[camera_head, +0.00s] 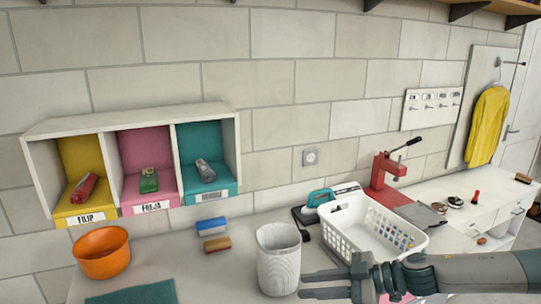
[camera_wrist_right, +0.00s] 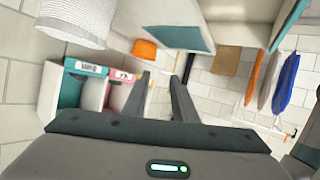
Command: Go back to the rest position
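My right gripper (camera_head: 306,284) reaches in from the right at the bottom of the head view, in front of the white bin (camera_head: 279,262) and the white basket (camera_head: 338,224). Its two fingers are apart. In the right wrist view the gripper (camera_wrist_right: 163,80) also shows a gap between the fingers, with nothing held. My left gripper is not in the head view.
A wall shelf (camera_head: 133,121) has yellow, pink and teal compartments, each holding a small item. An orange bowl (camera_head: 102,254), blue block (camera_head: 210,225), brown block (camera_head: 217,244) and teal mat (camera_head: 135,294) lie below. A red press (camera_head: 385,176) stands behind the basket.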

